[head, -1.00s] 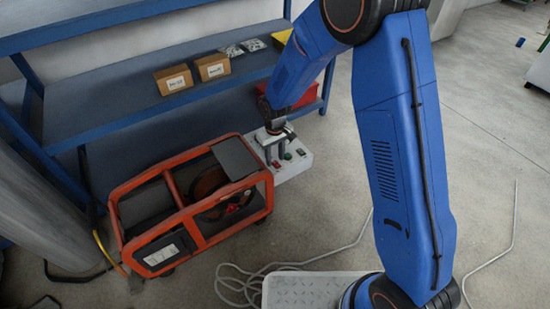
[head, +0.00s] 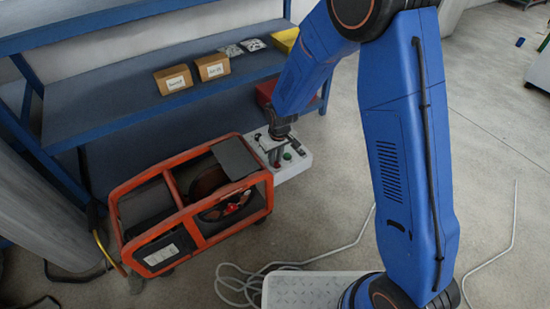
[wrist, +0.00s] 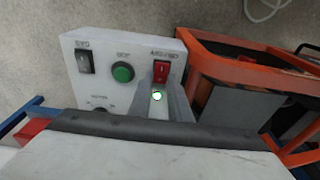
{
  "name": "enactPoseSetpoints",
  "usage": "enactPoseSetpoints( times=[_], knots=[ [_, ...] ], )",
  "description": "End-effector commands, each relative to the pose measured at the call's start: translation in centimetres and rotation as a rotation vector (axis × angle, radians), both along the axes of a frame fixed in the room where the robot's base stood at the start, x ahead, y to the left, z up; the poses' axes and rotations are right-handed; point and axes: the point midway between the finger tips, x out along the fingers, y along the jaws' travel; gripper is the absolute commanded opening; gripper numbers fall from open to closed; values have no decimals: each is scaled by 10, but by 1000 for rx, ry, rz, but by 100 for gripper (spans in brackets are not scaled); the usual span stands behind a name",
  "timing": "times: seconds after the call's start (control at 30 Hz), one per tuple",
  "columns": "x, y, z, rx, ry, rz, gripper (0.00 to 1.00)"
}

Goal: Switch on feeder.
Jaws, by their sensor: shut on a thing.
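The feeder is an orange-framed unit (head: 190,210) with a reel inside, on the floor before the shelf. A pale control box (head: 295,163) adjoins its right end. In the wrist view the box (wrist: 77,64) carries a black rocker switch (wrist: 85,62), a green round button (wrist: 123,73), a red rocker switch (wrist: 161,70) and a dark knob partly hidden. A small light glows green-white (wrist: 157,95) just below the red switch. My gripper (head: 274,160) is down at the box; in the wrist view its grey tip (wrist: 165,106) is shut at the red switch's lower edge, its exact contact hidden.
A blue shelf (head: 110,110) behind holds two cardboard boxes (head: 193,74), small packets and a yellow bin (head: 286,40). A red bin (head: 265,92) is near the gripper.

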Motion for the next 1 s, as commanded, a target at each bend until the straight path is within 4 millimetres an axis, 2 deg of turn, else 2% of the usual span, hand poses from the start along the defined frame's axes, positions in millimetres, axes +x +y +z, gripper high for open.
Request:
enactPoseSetpoints(
  times=[0.3,0.67,0.7,0.73,1.0],
  knots=[
    [-4,-2,0,67,-101,0,0],
    [-4,-3,0,71,-109,0,0],
    [-4,-3,1,71,-109,0,27],
    [-4,-3,1,71,-109,-1,34],
    [-4,-3,1,71,-109,-1,36]
  ],
)
